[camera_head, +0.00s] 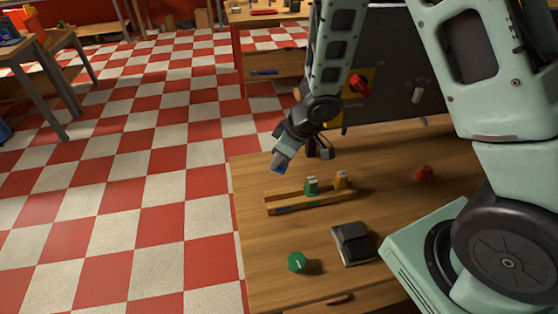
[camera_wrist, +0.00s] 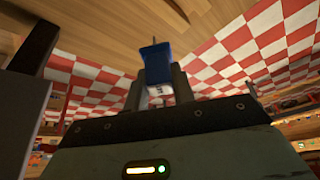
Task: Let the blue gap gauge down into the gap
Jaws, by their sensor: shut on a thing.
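The blue gap gauge (camera_head: 277,167) is at the tip of my gripper (camera_head: 283,157), above the table's far left edge. In the wrist view my gripper (camera_wrist: 158,84) is shut on the blue gauge (camera_wrist: 155,58), with a dark finger on each side of it. The gauge is held in the air, apart from the wooden holder (camera_head: 285,208). A green gauge (camera_head: 311,185) and a yellow gauge (camera_head: 341,179) stand at the holder. I cannot make out the gap in either view.
The wooden table (camera_head: 270,255) bears a green knob (camera_head: 297,262), a black-and-grey device (camera_head: 353,243) and a red knob-like thing (camera_head: 424,174). A dark panel (camera_head: 400,95) stands behind my arm.

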